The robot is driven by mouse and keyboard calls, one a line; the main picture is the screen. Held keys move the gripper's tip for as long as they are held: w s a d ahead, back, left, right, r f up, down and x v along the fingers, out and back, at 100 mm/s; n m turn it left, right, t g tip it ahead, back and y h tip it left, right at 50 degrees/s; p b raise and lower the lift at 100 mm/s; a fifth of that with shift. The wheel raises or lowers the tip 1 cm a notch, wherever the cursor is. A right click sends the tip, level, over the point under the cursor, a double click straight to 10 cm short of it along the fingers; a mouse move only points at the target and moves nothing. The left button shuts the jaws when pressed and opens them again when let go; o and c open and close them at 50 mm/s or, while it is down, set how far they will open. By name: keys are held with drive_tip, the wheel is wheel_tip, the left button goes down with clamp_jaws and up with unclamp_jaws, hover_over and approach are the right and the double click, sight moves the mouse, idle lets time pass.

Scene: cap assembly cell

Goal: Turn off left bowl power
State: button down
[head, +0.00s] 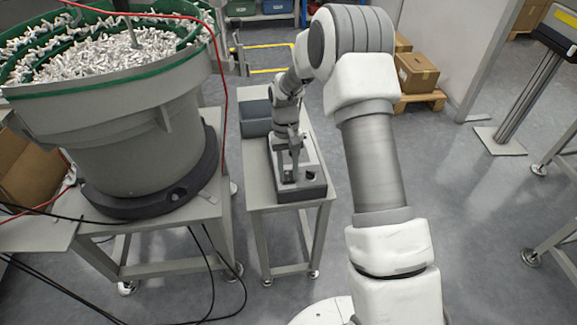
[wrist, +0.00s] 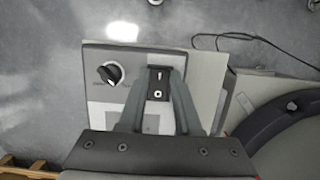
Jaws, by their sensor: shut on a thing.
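The bowl feeder (head: 150,130) with a green rim stands at the left in the head view, full of small white parts. A control box (head: 313,191) sits on the narrow table beside it, under my gripper (head: 289,172). The fingers hide part of the box top, and the knob's label is too small to read.
Grey bins (head: 256,117) stand behind the box on the narrow table (head: 262,192). A red cable (head: 224,80) hangs down the feeder's right side. Cardboard boxes (head: 416,74) sit on a pallet at the back.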

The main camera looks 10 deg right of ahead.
drive_tip(key=shift+w, duration=0.1)
drive_tip(key=c, duration=0.6)
unclamp_jaws()
drive_tip(key=p+v, duration=0.3)
drive_tip(key=v, duration=1.4)
drive_tip(key=shift+r, duration=0.2)
drive_tip(key=shift+w, duration=0.15)
